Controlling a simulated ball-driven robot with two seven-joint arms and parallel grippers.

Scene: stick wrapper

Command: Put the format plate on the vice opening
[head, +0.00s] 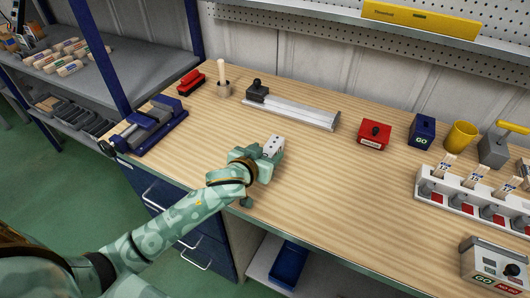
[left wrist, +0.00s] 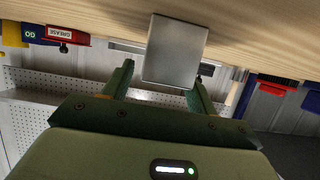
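A small pale metal block, which looks like the format plate (head: 273,147), is at my left gripper (head: 262,160) over the front middle of the bench. In the left wrist view the plate (left wrist: 176,50) is a plain grey rectangle by the two green fingers (left wrist: 160,78). A narrow gap shows between it and the left-hand finger. Its right edge overlaps the other fingertip. The fingers stand apart, and I see no clear grip on the plate. The blue vice (head: 150,127) with metal parts is at the bench's left end. Its opening is hard to make out. My right gripper is not in view.
A red GREASE box (head: 374,134), blue GO box (head: 422,132) and white stick rack (head: 470,203) are right. Bench between vice and gripper is clear.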

